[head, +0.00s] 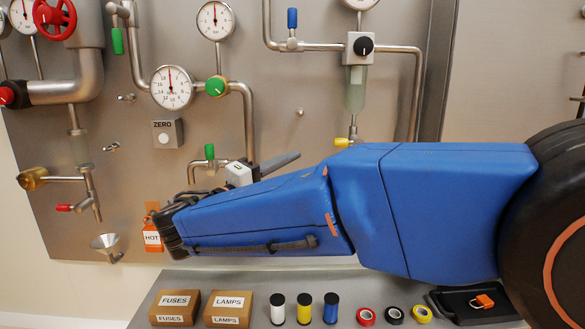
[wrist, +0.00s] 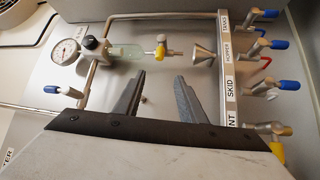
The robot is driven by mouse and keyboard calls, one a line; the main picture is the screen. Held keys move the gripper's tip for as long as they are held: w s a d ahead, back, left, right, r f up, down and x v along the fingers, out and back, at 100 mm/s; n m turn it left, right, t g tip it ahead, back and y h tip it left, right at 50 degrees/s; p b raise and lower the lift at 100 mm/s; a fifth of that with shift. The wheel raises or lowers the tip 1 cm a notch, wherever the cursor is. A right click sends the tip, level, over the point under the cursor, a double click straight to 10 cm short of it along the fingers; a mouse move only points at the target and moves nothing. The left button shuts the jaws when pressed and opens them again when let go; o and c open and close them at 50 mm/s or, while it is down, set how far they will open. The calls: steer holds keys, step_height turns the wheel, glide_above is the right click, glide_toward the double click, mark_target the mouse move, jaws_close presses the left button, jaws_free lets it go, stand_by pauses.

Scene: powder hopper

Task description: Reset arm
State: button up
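My blue arm reaches across the head view from the right towards the left, in front of the steel panel (head: 330,90). My gripper (wrist: 160,77) shows in the wrist view with two dark grey fingers spread apart and nothing between them. In the head view most of the gripper is hidden behind my forearm.
The wrist view shows a gauge (wrist: 66,51), a yellow valve (wrist: 161,48), a funnel (wrist: 203,55) and several blue-handled valves on the right. Below my arm in the head view, a grey shelf (head: 245,282) holds a FUSES box (head: 175,307), a LAMPS box (head: 228,308), spools and tape rolls.

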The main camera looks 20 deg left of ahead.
steer(key=w+d+f+m+g, duration=0.1)
steer(key=w+d+f+g, duration=0.2)
steer(key=d, duration=1)
steer(key=d+f+m+g, duration=0.1)
steer(key=d+f+g, duration=0.25)
steer(key=d, duration=0.95)
steer(key=s+d+f+m+g+y, duration=0.1)
steer(key=s+d+f+g, duration=0.25)
steer(key=d, duration=0.45)
steer(key=s+d+f+m+g+y, duration=0.15)
steer(key=s+d+f, duration=0.25)
steer(key=d, duration=0.4)
steer(key=s+d+f+m+y, duration=0.2)
steer(key=s+f, duration=0.4)
steer(key=s, duration=0.3)
steer(key=s+d+f+m+g+y, duration=0.1)
steer(key=s+d+f+m+y, duration=0.2)
steer(key=s, duration=0.6)
step_height(320, 180, down, 3)
steer(key=shift+f+m+y, duration=0.1)
steer(key=shift+m+y, duration=0.35)
steer(key=shift+y, duration=0.8)
